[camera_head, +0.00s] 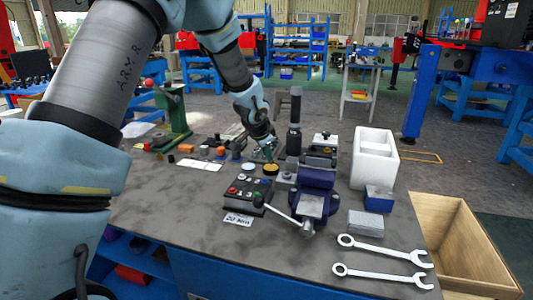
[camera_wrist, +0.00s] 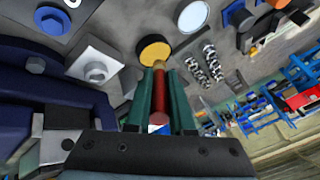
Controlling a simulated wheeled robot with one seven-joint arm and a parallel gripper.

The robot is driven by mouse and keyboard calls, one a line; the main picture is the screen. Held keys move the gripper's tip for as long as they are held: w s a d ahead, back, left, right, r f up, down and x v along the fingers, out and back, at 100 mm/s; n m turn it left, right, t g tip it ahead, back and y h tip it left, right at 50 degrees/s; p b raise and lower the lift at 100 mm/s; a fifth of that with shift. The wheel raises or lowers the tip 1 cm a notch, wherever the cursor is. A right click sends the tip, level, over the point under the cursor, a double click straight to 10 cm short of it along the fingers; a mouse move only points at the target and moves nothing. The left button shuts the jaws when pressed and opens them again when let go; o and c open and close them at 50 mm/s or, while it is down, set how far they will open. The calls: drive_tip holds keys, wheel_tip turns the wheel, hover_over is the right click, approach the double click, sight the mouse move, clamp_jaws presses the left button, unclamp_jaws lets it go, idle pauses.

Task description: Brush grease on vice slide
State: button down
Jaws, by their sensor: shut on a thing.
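My gripper (camera_head: 266,150) is over the bench, just behind a small tin of yellow-orange grease (camera_head: 270,170). In the wrist view my gripper (camera_wrist: 160,75) has its green fingers closed on a red-handled brush (camera_wrist: 158,104). The brush's pale tip is at the edge of the grease tin (camera_wrist: 154,51); I cannot tell whether it touches the grease. The dark blue vice (camera_head: 318,180) stands to the right of the tin, and its blue body (camera_wrist: 40,90) also fills the left of the wrist view. The vice slide is not clearly visible.
A white lid (camera_head: 248,168) lies left of the tin. A button box (camera_head: 248,190) is in front. A tall dark cylinder (camera_head: 295,120) stands close behind the vice. A white bin (camera_head: 374,157) and two wrenches (camera_head: 385,250) are to the right. The front left bench is clear.

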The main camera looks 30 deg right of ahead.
drive_tip(key=shift+f+b, duration=0.55)
drive_tip(key=shift+f, duration=0.2)
idle(1.2)
wheel_tip(320, 180, up, 7)
drive_tip(key=p, duration=0.6)
drive_tip(key=shift+r, duration=0.1)
idle(0.4)
